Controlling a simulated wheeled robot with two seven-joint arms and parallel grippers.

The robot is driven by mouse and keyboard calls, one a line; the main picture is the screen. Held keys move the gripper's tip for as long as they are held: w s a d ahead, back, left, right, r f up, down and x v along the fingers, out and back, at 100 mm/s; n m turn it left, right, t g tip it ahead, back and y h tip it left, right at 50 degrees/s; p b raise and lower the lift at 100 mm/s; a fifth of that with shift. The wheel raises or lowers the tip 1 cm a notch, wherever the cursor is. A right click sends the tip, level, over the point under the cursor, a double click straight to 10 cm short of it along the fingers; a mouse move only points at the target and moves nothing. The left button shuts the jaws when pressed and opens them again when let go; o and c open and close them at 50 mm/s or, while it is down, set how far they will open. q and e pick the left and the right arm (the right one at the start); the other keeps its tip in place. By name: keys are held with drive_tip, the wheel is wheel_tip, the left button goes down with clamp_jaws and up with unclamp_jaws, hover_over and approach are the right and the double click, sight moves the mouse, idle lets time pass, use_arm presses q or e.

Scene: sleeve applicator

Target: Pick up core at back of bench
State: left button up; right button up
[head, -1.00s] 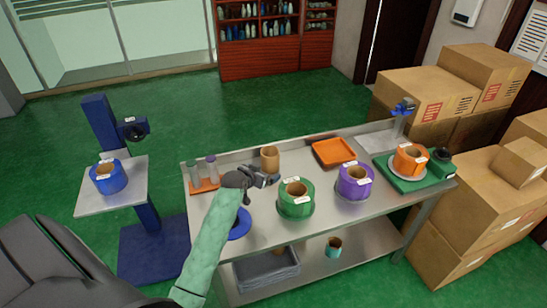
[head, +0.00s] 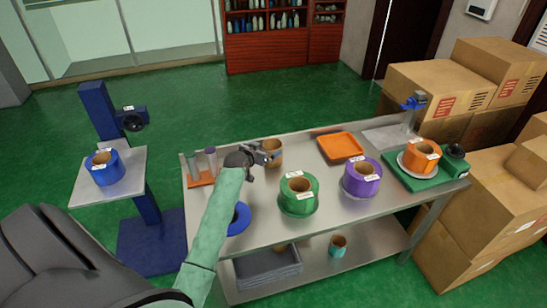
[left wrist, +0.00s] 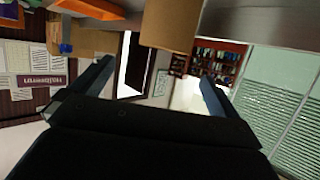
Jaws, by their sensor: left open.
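The core is a plain brown cardboard tube (head: 274,147) standing upright at the back of the bench (head: 232,269). In the left wrist view the core (left wrist: 170,24) shows at the top edge, cut off by the frame. My left gripper (head: 270,156) is open and empty. It is at the core's front left and overlaps its lower part in the head view; I cannot tell whether they touch. In the left wrist view the two fingers (left wrist: 156,70) are spread with nothing between them. My right gripper is not in view.
A green roll (head: 298,190) and a purple roll (head: 361,176) stand right of the gripper. An orange tray (head: 340,146) lies behind. Cardboard boxes (head: 437,92) are stacked at the right.

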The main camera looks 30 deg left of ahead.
sight(277, 143)
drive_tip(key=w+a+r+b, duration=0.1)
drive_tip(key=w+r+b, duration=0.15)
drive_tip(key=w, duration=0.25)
use_arm(q)
drive_tip(key=p+x, duration=0.1)
drive_tip(key=x, duration=0.2)
drive_tip(key=f+p+x, duration=0.1)
drive_tip(key=x, duration=0.2)
drive_tip(key=p+x, duration=0.2)
drive_tip(key=x, duration=0.1)
drive_tip(key=shift+s+a+f, duration=0.2)
drive_tip(key=shift+a+f, duration=0.05)
drive_tip(key=shift+w+f, duration=0.2)
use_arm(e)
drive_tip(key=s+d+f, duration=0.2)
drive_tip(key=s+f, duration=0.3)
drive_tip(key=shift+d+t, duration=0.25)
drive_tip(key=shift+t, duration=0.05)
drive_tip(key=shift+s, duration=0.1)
use_arm(q)
drive_tip(key=c, duration=1)
drive_tip(key=shift+c, duration=0.3)
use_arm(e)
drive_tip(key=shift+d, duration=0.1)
use_arm(q)
drive_tip(key=shift+r, duration=0.1)
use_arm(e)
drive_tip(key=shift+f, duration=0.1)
